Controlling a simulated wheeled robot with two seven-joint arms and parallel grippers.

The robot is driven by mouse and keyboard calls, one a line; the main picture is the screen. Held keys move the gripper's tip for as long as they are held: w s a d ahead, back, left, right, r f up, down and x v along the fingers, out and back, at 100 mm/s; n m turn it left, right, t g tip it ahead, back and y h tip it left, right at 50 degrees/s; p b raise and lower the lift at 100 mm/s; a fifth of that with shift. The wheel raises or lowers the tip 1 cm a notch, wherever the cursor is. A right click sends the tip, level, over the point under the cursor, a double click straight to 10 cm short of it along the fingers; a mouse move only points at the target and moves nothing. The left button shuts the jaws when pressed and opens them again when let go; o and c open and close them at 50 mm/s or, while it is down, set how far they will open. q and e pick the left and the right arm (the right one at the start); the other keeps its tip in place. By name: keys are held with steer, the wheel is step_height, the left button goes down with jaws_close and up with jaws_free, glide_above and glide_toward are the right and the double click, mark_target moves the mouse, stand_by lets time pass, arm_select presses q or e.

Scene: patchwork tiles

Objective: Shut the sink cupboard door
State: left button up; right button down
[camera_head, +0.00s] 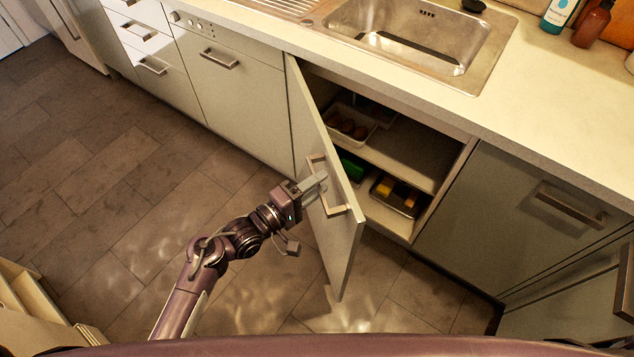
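The sink cupboard door (318,150) is pale grey and stands well open, swung out from the cabinet below the sink. Its bar handle (333,190) is on the outer face, which is turned to the left. My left gripper (317,182) is at this handle, on the outer side of the door. Its fingertips overlap the handle in the picture. I cannot tell whether they are closed around the bar or only beside it. My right gripper is not in view.
The open cupboard (407,150) holds a white tray (352,122) on its shelf and a dark tray (397,196) below. A steel sink (420,35) is above. Closed fronts flank the cupboard. Tiled floor (120,190) is clear at left.

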arm_select(q)
steer(key=shift+w+d, duration=0.15)
steer(key=shift+d, duration=0.05)
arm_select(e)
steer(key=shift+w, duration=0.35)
arm_select(q)
jaws_close()
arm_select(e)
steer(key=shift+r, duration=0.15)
